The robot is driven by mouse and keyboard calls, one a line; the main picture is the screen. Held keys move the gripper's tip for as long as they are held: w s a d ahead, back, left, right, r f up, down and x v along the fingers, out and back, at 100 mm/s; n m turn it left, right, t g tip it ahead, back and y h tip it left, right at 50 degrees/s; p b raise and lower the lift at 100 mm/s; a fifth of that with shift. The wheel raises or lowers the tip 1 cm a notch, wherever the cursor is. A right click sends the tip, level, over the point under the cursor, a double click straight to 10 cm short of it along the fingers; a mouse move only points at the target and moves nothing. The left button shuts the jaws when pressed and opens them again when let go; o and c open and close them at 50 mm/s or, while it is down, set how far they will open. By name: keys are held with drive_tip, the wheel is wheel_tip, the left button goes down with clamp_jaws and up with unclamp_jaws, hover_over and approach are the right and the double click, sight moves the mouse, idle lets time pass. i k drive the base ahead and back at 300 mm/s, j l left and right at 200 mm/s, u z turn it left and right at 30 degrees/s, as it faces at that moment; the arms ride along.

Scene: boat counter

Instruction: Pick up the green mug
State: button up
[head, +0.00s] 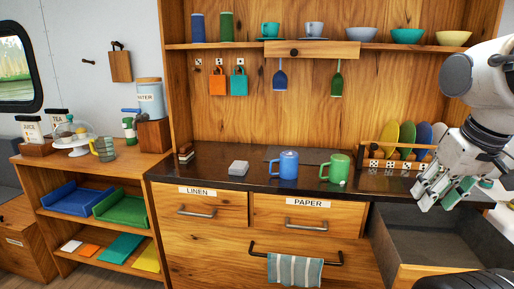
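The green mug (339,167) stands upright on the dark counter, above the PAPER drawer. Its handle appears to point left. My gripper (443,198) is to the right of the mug, over the open grey drawer or bin at the counter's right end, and clearly apart from the mug. Its fingers point down and left with teal pads showing; they look spread with nothing between them.
A blue mug (288,165) stands just left of the green one. A small white object (343,183) lies at the green mug's base. A rack of coloured plates (406,140) stands behind right. A shelf overhangs the counter.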

sight(338, 172)
drive_tip(key=l+z, duration=0.3)
drive_tip(key=z, duration=0.2)
drive_tip(key=i+l+z, duration=0.1)
drive_tip(key=l+z, duration=0.15)
drive_tip(key=z, duration=0.2)
drive_tip(key=j, duration=0.35)
drive_tip(key=k+j, duration=0.15)
drive_tip(key=j, duration=0.6)
drive_tip(key=i+j, duration=0.15)
drive_tip(key=j, duration=0.35)
drive_tip(key=j+u, duration=0.1)
drive_tip(key=j, duration=0.35)
drive_tip(key=i+j, duration=0.35)
